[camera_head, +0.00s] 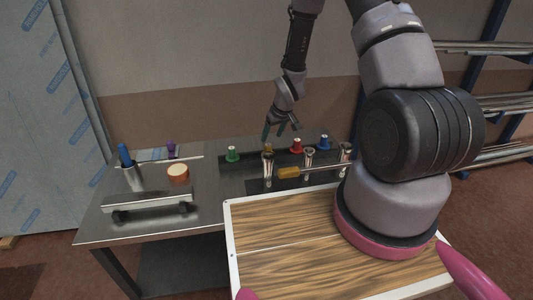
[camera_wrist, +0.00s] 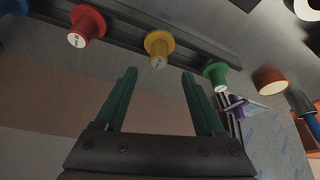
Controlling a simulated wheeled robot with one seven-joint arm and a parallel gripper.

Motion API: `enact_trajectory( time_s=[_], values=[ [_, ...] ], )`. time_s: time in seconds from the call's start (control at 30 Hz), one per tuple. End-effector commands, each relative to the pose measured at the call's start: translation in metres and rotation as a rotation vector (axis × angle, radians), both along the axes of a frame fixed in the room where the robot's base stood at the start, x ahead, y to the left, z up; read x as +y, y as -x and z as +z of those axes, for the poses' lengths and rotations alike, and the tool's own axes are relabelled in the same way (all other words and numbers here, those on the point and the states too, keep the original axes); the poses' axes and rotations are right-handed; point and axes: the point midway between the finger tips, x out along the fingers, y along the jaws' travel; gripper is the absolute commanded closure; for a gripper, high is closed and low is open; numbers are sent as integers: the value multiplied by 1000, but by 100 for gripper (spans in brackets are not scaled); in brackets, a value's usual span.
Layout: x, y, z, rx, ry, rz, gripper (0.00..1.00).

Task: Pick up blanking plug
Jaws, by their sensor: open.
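Several coloured flanged plugs stand in a row on a dark rail: a green plug (camera_head: 232,154), a yellow plug, a red plug (camera_head: 297,146) and a blue plug (camera_head: 324,142). In the wrist view, the yellow plug (camera_wrist: 158,47) lies ahead between the lines of my fingers, with the red plug (camera_wrist: 85,25) to its left and the green plug (camera_wrist: 216,76) to its right. My gripper (camera_head: 281,130) is open and empty above the rail, with its green fingers (camera_wrist: 159,74) apart and short of the yellow plug.
Metal fittings and an orange-handled tool (camera_head: 289,172) are in front of the rail. A metal cup with a blue-handled item (camera_head: 125,157), a round tan-topped piece (camera_head: 178,173) and a purple item (camera_head: 171,150) are at the left of the metal table (camera_head: 205,205).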

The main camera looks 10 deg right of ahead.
Motion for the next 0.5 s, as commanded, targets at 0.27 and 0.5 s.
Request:
enact_trajectory(
  time_s=[0.27, 0.5],
  values=[
    [4, -12, -33, 1, 1, -1, 29],
    [6, -21, -60, 2, 1, -1, 29]
  ],
)
